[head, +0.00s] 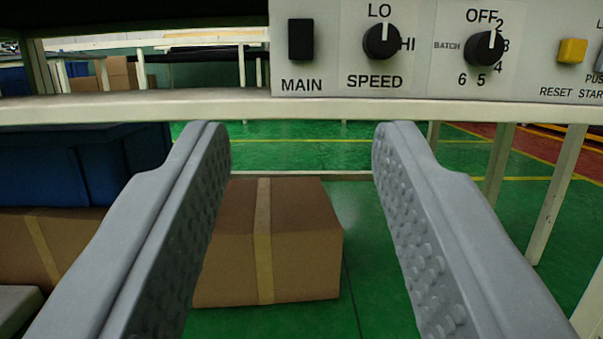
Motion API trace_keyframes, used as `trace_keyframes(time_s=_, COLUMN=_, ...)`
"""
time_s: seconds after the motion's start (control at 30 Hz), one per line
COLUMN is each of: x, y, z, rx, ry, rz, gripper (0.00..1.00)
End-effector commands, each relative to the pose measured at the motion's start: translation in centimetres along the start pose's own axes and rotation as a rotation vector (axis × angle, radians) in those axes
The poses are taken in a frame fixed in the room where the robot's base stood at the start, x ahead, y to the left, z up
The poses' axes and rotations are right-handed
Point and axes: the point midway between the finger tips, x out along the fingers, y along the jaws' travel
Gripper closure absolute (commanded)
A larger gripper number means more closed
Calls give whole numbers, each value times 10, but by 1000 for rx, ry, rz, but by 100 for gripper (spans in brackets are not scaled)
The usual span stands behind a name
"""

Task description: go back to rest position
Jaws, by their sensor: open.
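My gripper (301,135) is open in the head view. Its two grey fingers, with bumpy inner pads, stand wide apart. Nothing is between the fingers except the distant view of the floor and a cardboard box. The fingertips point forward, just below the pale shelf edge (320,111) in the picture. No trim clips are in view.
A control panel (440,60) with a MAIN switch (301,39), a SPEED knob (382,41), a batch knob (483,48) and a yellow RESET button (572,51) is above the shelf edge. A taped box (305,240) sits on the green floor. Blue bins (60,170) are left.

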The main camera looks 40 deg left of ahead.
Motion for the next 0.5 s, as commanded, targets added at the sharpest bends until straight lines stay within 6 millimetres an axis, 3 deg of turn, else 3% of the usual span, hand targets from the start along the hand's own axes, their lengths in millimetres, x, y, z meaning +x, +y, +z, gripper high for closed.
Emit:
trace_keyframes(time_s=0.33, x=1, y=0, z=-2, rx=-3, ry=-1, rz=1, gripper=58)
trace_keyframes(time_s=0.5, x=16, y=1, z=-26, rx=-42, ry=-20, rz=18, gripper=58)
